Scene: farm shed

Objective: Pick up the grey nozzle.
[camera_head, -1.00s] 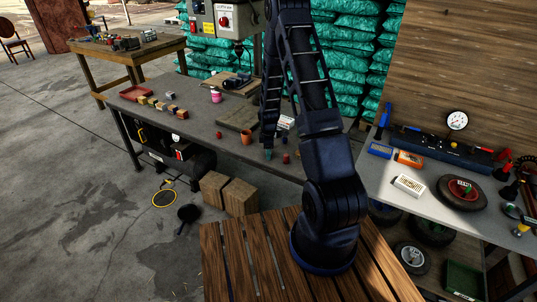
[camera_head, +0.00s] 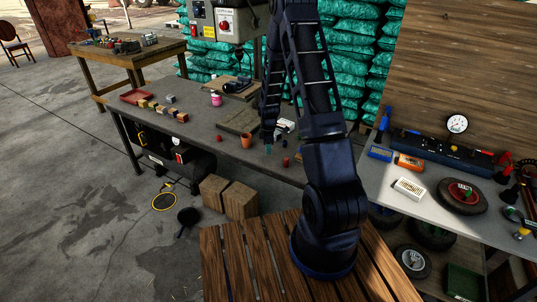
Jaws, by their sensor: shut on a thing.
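My gripper (camera_head: 268,139) points down over the long dark workbench (camera_head: 210,130), to the right of an orange-brown cup (camera_head: 246,142). It is shut on a small grey-teal piece, which I take to be the grey nozzle (camera_head: 268,149). The piece shows just below the fingertips and appears slightly above the bench top. The fingers are dark and small here, and the upper part of the piece is hidden between them.
Close to the gripper are a small red item (camera_head: 286,162) and a whitish item (camera_head: 285,126). A pink-lidded jar (camera_head: 216,99) and several small blocks stand farther left. A side bench (camera_head: 395,205) with tools is at the right.

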